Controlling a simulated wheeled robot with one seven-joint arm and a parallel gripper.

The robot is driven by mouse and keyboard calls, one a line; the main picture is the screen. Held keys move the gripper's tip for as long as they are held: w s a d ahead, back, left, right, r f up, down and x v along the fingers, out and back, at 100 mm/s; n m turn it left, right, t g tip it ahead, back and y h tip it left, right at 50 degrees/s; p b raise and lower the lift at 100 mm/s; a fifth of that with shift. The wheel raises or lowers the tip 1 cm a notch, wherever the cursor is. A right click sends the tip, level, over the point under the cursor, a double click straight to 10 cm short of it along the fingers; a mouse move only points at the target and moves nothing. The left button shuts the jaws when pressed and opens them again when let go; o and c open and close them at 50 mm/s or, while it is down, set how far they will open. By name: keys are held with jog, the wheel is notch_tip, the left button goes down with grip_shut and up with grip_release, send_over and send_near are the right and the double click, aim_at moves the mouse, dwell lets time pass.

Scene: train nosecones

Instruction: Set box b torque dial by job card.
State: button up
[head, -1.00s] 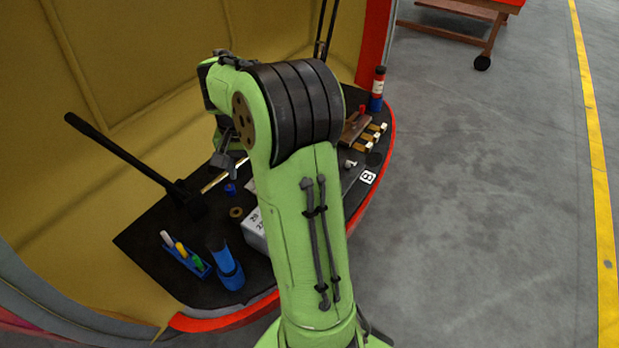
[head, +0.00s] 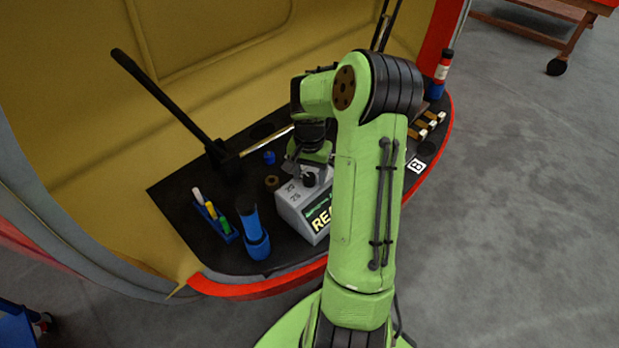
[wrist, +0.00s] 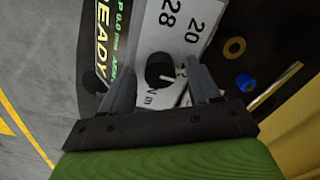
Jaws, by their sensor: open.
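The grey box (head: 291,208) with a lit screen stands on the dark shelf. Its screen (wrist: 112,50) shows "READY" in the wrist view. The black round dial (wrist: 160,68) sits on the box's white face, with the numbers 28 and 20 printed beyond it. In the head view the dial (head: 309,180) is just below my gripper (head: 305,168). In the wrist view my gripper (wrist: 160,88) is open, with one finger on each side of the dial. I cannot tell whether the fingers touch it. No job card can be made out.
A blue torch-like cylinder (head: 254,236) and a blue pen holder (head: 226,228) stand left of the box. A tan ring (head: 273,183) and a blue cap (head: 269,157) lie behind it. A long black lever (head: 165,100) rises at the left. A red-edged rim bounds the shelf.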

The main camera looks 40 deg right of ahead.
jog(key=shift+f, duration=0.1)
jog(key=c, duration=1)
jog(key=shift+c, duration=0.2)
jog(key=n+p, duration=0.2)
jog(key=n, duration=0.1)
jog(key=shift+a+n, duration=0.1)
jog(key=shift+n, duration=0.3)
jog(key=n+p, duration=0.1)
jog(key=n, duration=0.4)
jog(key=n+p, duration=0.1)
jog(key=n, duration=0.3)
jog(key=shift+n, duration=2.5)
